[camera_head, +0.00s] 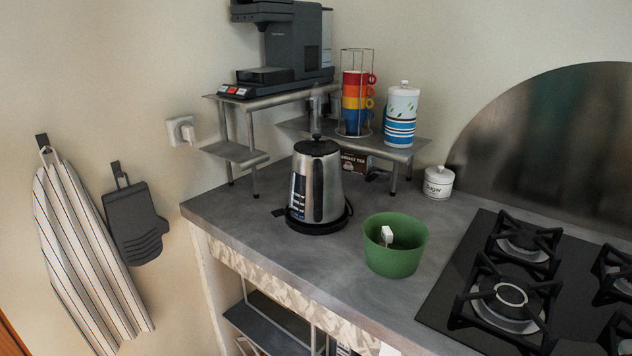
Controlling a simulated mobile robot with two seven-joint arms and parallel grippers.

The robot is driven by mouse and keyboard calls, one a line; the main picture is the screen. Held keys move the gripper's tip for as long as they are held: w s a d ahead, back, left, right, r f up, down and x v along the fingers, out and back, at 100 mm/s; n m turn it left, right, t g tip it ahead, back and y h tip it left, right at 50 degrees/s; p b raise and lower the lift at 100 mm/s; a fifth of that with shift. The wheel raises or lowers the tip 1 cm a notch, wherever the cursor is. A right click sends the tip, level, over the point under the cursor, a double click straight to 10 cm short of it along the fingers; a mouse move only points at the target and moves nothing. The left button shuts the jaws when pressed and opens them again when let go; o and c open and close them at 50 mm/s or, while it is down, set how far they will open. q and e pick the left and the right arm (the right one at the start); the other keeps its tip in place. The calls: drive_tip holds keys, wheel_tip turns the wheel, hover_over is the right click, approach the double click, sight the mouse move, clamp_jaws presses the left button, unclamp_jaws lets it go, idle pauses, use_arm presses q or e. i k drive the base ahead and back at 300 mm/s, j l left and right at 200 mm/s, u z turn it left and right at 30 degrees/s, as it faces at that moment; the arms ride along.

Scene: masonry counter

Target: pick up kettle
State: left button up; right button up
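A silver kettle (319,182) with a black lid and knob stands upright on its round black base (316,224) on the grey counter. A black strip with markings shows on its left side, by what looks like a dark handle. Neither my left nor my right gripper shows in the head view.
A green bowl (396,258) with a small white item inside stands right of the kettle. Behind it, metal shelves (400,150) hold a coffee machine (290,45), stacked cups (357,103) and a patterned canister (402,115). A sugar jar (438,182) and gas hob (540,285) are at right.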

sight(317, 196)
drive_tip(key=i+j, duration=0.2)
drive_tip(key=j, duration=0.2)
drive_tip(key=i+j+z, duration=0.1)
drive_tip(key=j, duration=0.25)
drive_tip(key=i+j, duration=0.3)
drive_tip(key=j+z, duration=0.05)
drive_tip(key=j, duration=0.05)
